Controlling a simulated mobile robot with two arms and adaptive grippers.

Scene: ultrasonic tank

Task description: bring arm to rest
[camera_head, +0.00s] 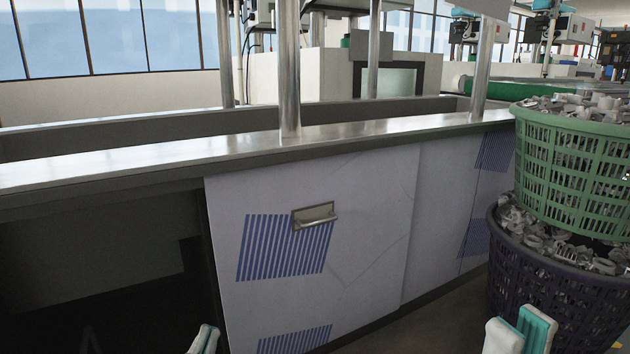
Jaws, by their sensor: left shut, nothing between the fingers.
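My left gripper (205,340) shows only its fingertips at the bottom edge, left of centre. They are close together and hold nothing. My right gripper (520,332) shows at the bottom right, with white fingers and teal pads close to each other. Whether it is fully shut is not clear, and I see no object in it. The rest of both arms is out of view.
A steel-topped tank counter (130,158) crosses the view, with metal posts. A white sliding door (370,230) with a handle (315,217) is below; the left side is open and dark. A green basket (570,165) stacks on a dark purple basket (545,290) at right, both filled with parts.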

